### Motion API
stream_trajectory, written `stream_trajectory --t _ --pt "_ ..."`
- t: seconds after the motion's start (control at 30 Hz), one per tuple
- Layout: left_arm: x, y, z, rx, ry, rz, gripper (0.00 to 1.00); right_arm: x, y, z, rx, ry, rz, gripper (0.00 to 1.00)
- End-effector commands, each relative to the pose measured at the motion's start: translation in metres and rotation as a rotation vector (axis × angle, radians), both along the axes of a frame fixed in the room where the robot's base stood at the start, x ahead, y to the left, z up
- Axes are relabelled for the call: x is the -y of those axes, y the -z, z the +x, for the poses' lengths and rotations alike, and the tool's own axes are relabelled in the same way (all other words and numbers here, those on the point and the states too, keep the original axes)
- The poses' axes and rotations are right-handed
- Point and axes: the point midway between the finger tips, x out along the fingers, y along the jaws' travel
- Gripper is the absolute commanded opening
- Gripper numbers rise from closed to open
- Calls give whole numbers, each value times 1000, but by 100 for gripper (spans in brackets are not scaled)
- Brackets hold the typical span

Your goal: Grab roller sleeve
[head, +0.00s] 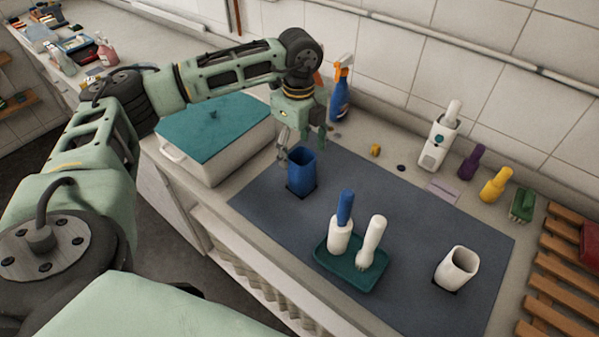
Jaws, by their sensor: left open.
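My left gripper (303,143) is open, with its fingers pointing down just above and behind the blue holder (301,176). The blue holder stands upright and open-topped on the dark mat. A teal tray (338,271) lies on the mat, holding a white piece with a blue handle (344,208) and an all-white piece (372,240). I cannot tell for sure which is the roller sleeve. A white open-topped holder (457,269) stands at the mat's right. My left gripper is apart from the tray. My right gripper is not in view.
A white bin with a teal lid (213,125) stands left of the dark mat (405,222). A spray bottle (340,95), a white dispenser (437,142), and purple (471,163) and yellow (495,186) pieces line the wall. A wooden rack (560,270) is at right.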

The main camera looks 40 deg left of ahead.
Motion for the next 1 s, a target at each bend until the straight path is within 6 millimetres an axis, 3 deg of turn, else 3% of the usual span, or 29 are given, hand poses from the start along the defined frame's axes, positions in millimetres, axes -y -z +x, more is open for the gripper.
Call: stream_trajectory --t 0.13,0.43,0.6,0.73,1.0 --pt "0 7 0 -1 0 0 70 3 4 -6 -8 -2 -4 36" --pt "2 35 0 -2 1 -1 70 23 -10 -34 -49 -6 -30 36" --pt "6 59 1 -4 1 0 70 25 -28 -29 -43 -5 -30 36" --pt "6 77 2 -1 0 -1 70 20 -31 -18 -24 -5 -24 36" --pt "6 83 2 1 0 -1 70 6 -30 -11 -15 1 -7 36"
